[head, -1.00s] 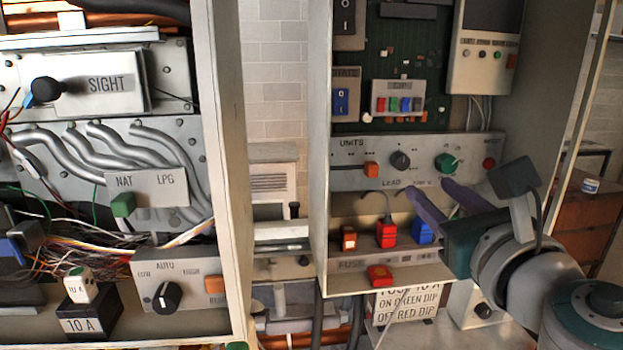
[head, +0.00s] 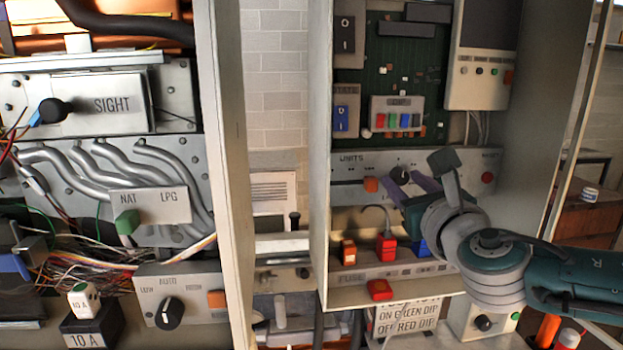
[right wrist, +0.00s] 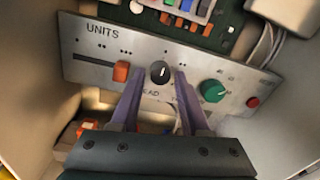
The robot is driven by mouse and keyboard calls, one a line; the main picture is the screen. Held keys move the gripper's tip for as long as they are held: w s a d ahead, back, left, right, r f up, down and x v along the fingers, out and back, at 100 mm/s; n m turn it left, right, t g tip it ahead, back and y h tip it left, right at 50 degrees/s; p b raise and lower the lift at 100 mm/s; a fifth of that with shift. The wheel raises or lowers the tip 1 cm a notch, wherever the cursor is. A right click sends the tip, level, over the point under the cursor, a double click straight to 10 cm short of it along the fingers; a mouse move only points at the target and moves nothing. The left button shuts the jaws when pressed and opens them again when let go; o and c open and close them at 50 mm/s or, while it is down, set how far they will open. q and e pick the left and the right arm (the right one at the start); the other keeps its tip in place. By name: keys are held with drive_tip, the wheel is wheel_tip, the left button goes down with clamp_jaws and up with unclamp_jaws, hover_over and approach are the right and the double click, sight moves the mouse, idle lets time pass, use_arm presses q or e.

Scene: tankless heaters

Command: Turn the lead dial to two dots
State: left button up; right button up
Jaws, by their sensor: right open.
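The lead dial is a round black knob (head: 400,174) on the grey UNITS panel, above the LEAD label. It also shows in the right wrist view (right wrist: 160,73), with a white line on its face pointing roughly up. My right gripper (head: 406,184) is open, its two purple fingers pointing at the panel. In the right wrist view the fingertips (right wrist: 159,77) are on either side of the dial, with the dial between them. I cannot tell whether they touch it. Dot marks show on the panel near the dial. My left gripper is not in view.
An orange slider (right wrist: 121,71) sits just left of the dial. A green knob (right wrist: 213,91) and a red button (right wrist: 253,102) are to its right. Red, orange and blue fuses (head: 386,248) stand below. The cabinet's side walls enclose the panel.

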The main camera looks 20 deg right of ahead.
drive_tip(key=shift+c, duration=0.3)
clamp_jaws()
drive_tip(key=shift+m, duration=0.3)
drive_tip(key=m+b, duration=0.1)
drive_tip(key=m, duration=0.1)
drive_tip(key=shift+f+m, duration=0.1)
drive_tip(key=shift+m, duration=0.2)
drive_tip(key=m+b, duration=0.1)
drive_tip(key=m, duration=0.1)
drive_tip(key=shift+m, duration=0.4)
drive_tip(key=m+b, duration=0.1)
drive_tip(key=m, duration=0.2)
drive_tip(key=shift+m+b, duration=0.3)
drive_tip(key=shift+m, duration=0.9)
drive_tip(key=shift+r, duration=0.2)
